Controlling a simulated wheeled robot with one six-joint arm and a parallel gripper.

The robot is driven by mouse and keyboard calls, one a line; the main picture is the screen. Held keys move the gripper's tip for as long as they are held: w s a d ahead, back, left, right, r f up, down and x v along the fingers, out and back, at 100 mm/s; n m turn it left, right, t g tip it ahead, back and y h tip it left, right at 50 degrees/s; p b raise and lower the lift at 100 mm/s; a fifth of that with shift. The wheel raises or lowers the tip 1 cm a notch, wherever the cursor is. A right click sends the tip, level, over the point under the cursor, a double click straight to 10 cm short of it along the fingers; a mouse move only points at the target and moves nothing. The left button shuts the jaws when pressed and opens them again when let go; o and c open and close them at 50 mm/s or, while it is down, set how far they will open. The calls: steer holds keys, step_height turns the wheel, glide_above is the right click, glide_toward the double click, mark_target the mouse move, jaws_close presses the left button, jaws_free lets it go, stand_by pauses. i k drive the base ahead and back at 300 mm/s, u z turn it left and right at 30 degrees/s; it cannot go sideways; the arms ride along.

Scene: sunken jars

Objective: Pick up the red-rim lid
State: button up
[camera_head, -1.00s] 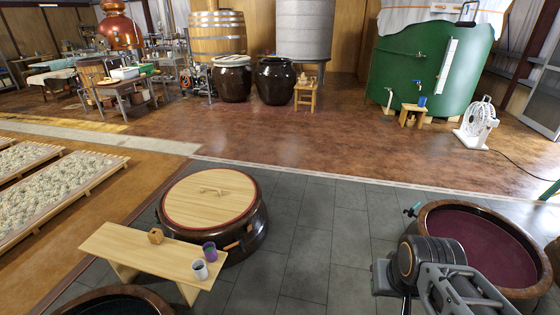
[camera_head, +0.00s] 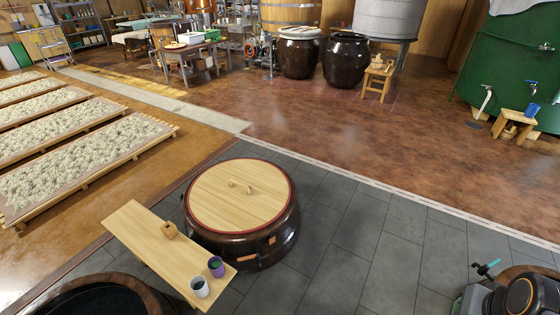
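The red-rim lid (camera_head: 225,200) is a round, pale wooden lid with a red edge and a small handle (camera_head: 240,187) on top. It lies flat on a large dark brown sunken jar (camera_head: 262,249) left of the picture's middle. Part of my arm shows at the bottom right corner, well apart from the lid.
A wooden bench (camera_head: 152,243) stands close against the jar's left side, bearing a small wooden block (camera_head: 169,230), a purple cup (camera_head: 216,268) and a white cup (camera_head: 200,288). An open jar (camera_head: 140,283) is at bottom left. Grey tiles (camera_head: 365,235) right of the lidded jar are clear.

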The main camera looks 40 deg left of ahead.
mark_target(237, 196)
steer(key=u, duration=0.15)
steer(key=i, duration=1.9)
steer(key=u, duration=1.1)
steer(key=i, duration=0.95)
steer(key=u, duration=1.55)
steer(key=i, duration=0.5)
steer(key=u, duration=0.35)
